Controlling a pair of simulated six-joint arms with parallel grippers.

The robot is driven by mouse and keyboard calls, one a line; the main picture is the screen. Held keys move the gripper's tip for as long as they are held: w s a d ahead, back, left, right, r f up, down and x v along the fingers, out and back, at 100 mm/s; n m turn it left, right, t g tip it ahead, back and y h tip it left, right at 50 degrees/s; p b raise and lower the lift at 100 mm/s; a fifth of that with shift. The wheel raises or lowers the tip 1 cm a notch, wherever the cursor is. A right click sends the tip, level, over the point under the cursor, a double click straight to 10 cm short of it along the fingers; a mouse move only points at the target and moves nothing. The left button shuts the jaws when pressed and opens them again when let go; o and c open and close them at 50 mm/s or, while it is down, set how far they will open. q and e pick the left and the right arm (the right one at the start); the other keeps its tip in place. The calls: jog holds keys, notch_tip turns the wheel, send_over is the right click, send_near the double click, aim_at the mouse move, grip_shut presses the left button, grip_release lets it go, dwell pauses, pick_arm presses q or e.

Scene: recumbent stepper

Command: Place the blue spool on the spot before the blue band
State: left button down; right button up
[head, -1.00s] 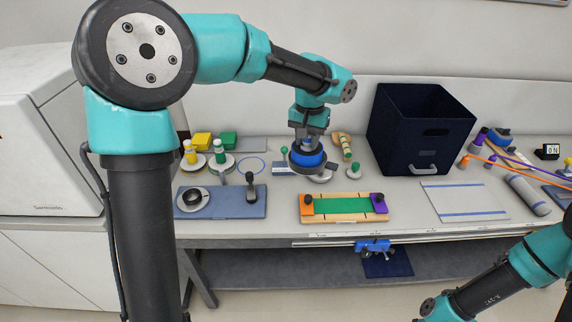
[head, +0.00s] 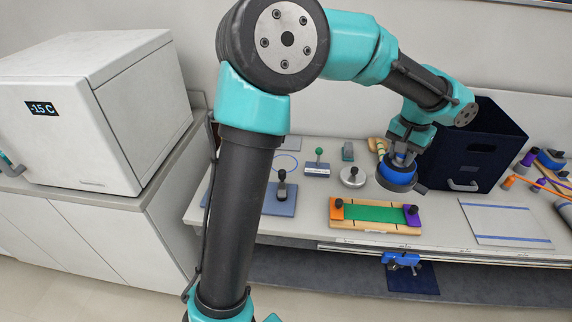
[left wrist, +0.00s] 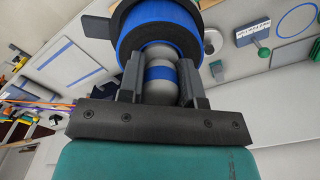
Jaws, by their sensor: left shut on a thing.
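My left gripper (head: 402,158) is shut on the blue spool (head: 397,177), holding it above the bench in front of the dark bin. In the left wrist view the fingers (left wrist: 163,80) close around the spool's grey knob, which has a blue stripe; the spool's wide blue-and-black body (left wrist: 160,27) lies beyond. A pale board (head: 505,222) with a thin blue band along its back and another along its front lies flat on the bench to the right of the spool. Its top looks bare. My right gripper is not in view.
A wooden board (head: 375,228) with a green strip and orange and purple end blocks lies just in front of the spool. The dark bin (head: 482,150) stands behind. A grey knobbed disc (head: 353,178) is to the left. Several coloured pieces stand at the right edge.

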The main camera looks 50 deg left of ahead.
pick_arm(q)
jog(key=w+a+f+m, duration=0.2)
jog(key=a, duration=0.8)
jog(key=w+a+f+m, duration=0.3)
jog(key=a, duration=0.8)
jog(key=s+a+f+m, duration=0.2)
jog(key=a, duration=0.9)
jog(key=s+a+f+m, duration=0.3)
jog(key=a, duration=0.8)
jog(key=shift+a, duration=0.4)
jog(key=shift+s+f, duration=0.1)
jog(key=shift+f, duration=2.4)
jog(key=shift+f, duration=0.1)
jog(key=shift+f, duration=2.4)
jog(key=shift+f, duration=0.2)
